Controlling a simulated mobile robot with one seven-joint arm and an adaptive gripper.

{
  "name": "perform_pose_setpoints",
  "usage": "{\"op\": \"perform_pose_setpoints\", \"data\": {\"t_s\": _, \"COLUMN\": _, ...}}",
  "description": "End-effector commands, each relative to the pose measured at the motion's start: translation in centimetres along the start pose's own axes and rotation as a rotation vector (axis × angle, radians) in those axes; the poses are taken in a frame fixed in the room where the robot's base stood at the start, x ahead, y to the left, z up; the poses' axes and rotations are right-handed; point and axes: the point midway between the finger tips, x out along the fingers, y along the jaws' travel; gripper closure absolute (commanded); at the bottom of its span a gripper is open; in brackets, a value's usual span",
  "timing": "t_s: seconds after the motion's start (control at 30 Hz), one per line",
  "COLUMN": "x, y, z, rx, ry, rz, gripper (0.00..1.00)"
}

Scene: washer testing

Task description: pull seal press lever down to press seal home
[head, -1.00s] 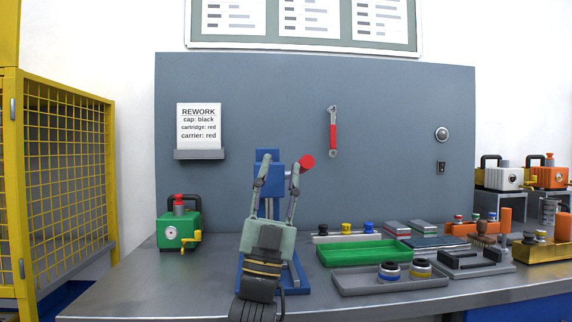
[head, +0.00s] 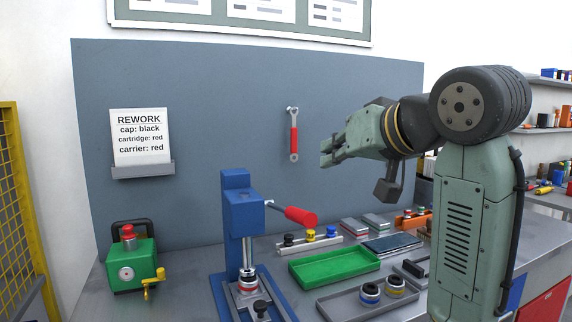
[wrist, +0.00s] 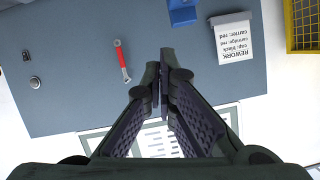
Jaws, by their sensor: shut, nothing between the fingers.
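The blue seal press (head: 231,210) stands on the bench. Its lever, with a red handle (head: 300,216), sticks out to the right of the press head and tilts slightly down. Below the head, a silver ram (head: 247,255) reaches down to a small stack with a red ring (head: 248,289); whether the seal is fully seated is too small to tell. My gripper (head: 325,153) is shut and empty, in the air above and right of the lever handle, clear of it. In the wrist view my shut fingers (wrist: 160,78) show against the back panel.
A green pump unit (head: 130,265) stands left of the press. Right of it are a green tray (head: 334,279), a grey tray (head: 345,306) with two ringed parts, and a small parts rack (head: 305,243). A red wrench (head: 293,140) hangs on the panel by a rework note (head: 140,140).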

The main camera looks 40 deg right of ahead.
Motion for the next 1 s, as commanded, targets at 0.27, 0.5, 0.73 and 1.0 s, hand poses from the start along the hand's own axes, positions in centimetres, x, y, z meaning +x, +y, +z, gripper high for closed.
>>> {"op": "perform_pose_setpoints", "data": {"t_s": 0.27, "x": -0.9, "y": 0.8, "z": 1.2, "rx": -0.008, "ry": -0.091, "rz": 0.034, "gripper": 1.0}}
{"op": "perform_pose_setpoints", "data": {"t_s": 0.5, "x": 3.7, "y": 0.9, "z": 1.4, "rx": -0.006, "ry": -0.09, "rz": 0.034, "gripper": 1.0}}
{"op": "perform_pose_setpoints", "data": {"t_s": 0.73, "x": 8.2, "y": 1.1, "z": 2.1, "rx": -0.007, "ry": -0.088, "rz": 0.034, "gripper": 1.0}}
{"op": "perform_pose_setpoints", "data": {"t_s": 1.0, "x": 8.5, "y": 1.2, "z": 5.3, "rx": -0.007, "ry": -0.085, "rz": 0.035, "gripper": 1.0}}
